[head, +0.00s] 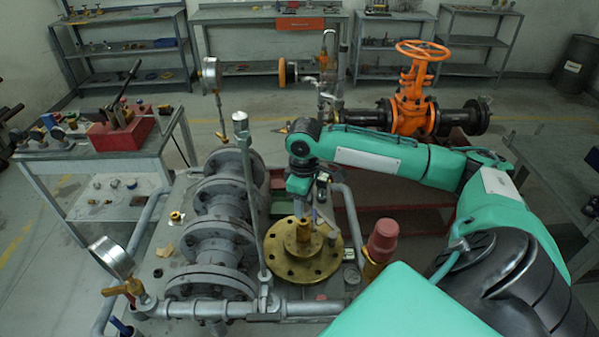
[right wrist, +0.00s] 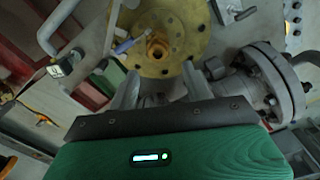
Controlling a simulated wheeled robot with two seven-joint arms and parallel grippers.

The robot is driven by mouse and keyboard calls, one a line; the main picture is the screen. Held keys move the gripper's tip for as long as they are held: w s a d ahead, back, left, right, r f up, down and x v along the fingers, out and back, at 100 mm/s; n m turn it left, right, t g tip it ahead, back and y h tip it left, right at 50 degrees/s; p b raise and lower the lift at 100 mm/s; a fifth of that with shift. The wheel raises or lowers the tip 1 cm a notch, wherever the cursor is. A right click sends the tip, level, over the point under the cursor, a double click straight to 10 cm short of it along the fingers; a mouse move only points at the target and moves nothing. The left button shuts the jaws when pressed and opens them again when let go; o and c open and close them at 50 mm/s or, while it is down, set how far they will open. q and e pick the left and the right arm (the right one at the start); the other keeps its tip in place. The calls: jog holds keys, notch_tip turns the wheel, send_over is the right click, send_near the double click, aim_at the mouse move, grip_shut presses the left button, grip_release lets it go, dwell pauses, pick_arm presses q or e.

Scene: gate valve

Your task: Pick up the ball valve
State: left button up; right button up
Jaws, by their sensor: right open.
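A round brass flange (head: 325,262) lies on the skid, with a small upright brass fitting (head: 304,229) at its centre. The fitting, which looks like the ball valve, also shows in the right wrist view (right wrist: 157,47), with a blue lever (right wrist: 126,45) beside it. I cannot tell whether the lever is joined to it. My right gripper (head: 309,205) points down above the flange. In the right wrist view its fingers (right wrist: 163,82) are apart and nothing is between them; the fitting lies beyond the tips. My left gripper is not in view.
Grey flanged pipe (head: 215,230) and a thin upright post (head: 248,190) stand just left of the flange. A red-capped brass part (head: 382,242) stands to its right. An orange gate valve (head: 413,95) is behind my right arm.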

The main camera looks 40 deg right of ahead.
aim_at(303, 223)
notch_tip(303, 223, down, 3)
jog(key=shift+f, duration=0.1)
jog(key=shift+w+f+p, duration=0.15)
jog(key=shift+f+p, duration=0.35)
jog(key=shift+f, duration=0.45)
notch_tip(303, 223, down, 2)
jog(key=shift+d+f+p, duration=0.15)
jog(key=shift+p, duration=0.6)
notch_tip(303, 223, down, 2)
jog(key=shift+f, duration=0.25)
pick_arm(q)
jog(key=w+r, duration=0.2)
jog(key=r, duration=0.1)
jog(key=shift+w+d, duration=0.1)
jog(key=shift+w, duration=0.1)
pick_arm(e)
grip_shut()
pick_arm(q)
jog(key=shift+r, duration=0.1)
